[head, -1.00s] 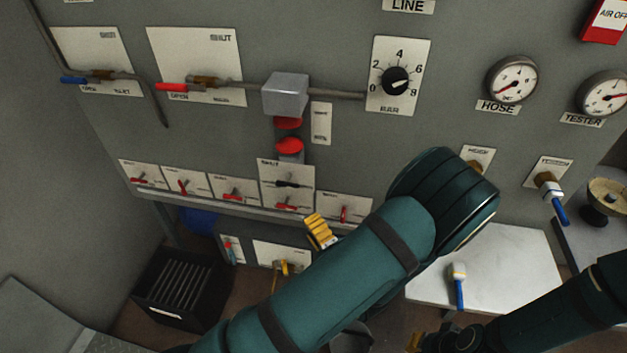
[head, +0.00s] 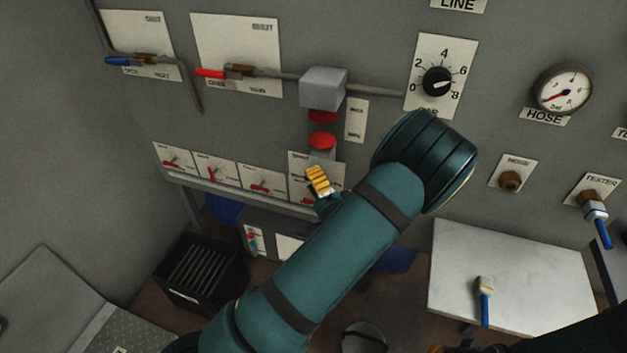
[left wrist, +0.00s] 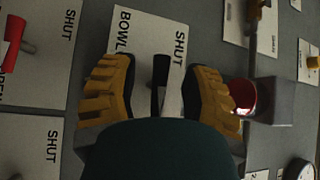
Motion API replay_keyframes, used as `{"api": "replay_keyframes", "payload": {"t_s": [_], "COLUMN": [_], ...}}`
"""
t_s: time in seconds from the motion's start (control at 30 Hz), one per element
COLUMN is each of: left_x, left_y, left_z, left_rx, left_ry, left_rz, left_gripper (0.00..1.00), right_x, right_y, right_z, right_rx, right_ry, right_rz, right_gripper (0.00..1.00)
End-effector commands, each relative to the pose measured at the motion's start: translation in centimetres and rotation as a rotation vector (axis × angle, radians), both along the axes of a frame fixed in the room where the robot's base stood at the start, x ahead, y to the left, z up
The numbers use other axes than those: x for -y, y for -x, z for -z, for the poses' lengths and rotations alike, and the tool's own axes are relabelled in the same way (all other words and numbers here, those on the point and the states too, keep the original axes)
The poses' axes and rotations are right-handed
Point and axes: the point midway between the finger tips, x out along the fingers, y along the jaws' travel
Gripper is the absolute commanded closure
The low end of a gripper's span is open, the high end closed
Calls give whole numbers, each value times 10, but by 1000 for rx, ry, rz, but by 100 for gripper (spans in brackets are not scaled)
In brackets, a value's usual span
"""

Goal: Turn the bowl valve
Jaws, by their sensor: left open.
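The bowl valve plate (left wrist: 142,50), marked BOWL and SHUT, fills the middle of the left wrist view. Its black handle (left wrist: 160,82) stands between the two yellow fingers of my left gripper (left wrist: 160,92). The fingers are open, one on each side, with visible gaps to the handle. In the head view the left gripper (head: 319,182) is in front of the valve plate (head: 333,168), and my arm and fingers hide the handle there. Of my right gripper, only a small bit (head: 437,349) shows at the bottom edge.
Neighbouring valve plates with red handles (head: 265,186) line the row to the left. A red-handled valve (left wrist: 14,40) is close by in the wrist view. A white table (head: 520,280) stands at the lower right.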

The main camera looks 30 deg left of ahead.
Motion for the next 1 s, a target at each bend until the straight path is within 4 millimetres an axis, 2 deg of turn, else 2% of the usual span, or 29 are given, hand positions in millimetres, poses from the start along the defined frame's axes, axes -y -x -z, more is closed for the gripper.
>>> {"api": "replay_keyframes", "payload": {"t_s": [0.37, 0.4, 0.47, 0.5, 0.53, 1.0], "left_x": [-5, -5, -5, -5, -5, -5], "left_y": [-3, -3, -3, -3, -3, -3], "left_z": [-1, -1, -1, -1, -1, -2], "left_rx": [0, 0, 0, 0, -1, 7], "left_ry": [0, 0, 0, 0, 1, 27], "left_rz": [0, 0, 0, 0, 0, 0], "left_gripper": [53, 58, 79, 93, 100, 100], "right_x": [0, 0, 0, 0, 0, 0], "right_y": [0, 0, 0, 0, 0, 1], "right_z": [1, 1, 1, 1, 1, -4], "right_rx": [1, 1, 1, 1, 1, -1], "right_ry": [0, 0, 0, 0, 0, 0], "right_rz": [0, 0, 0, 0, 0, 0], "right_gripper": [100, 100, 100, 100, 100, 100]}}
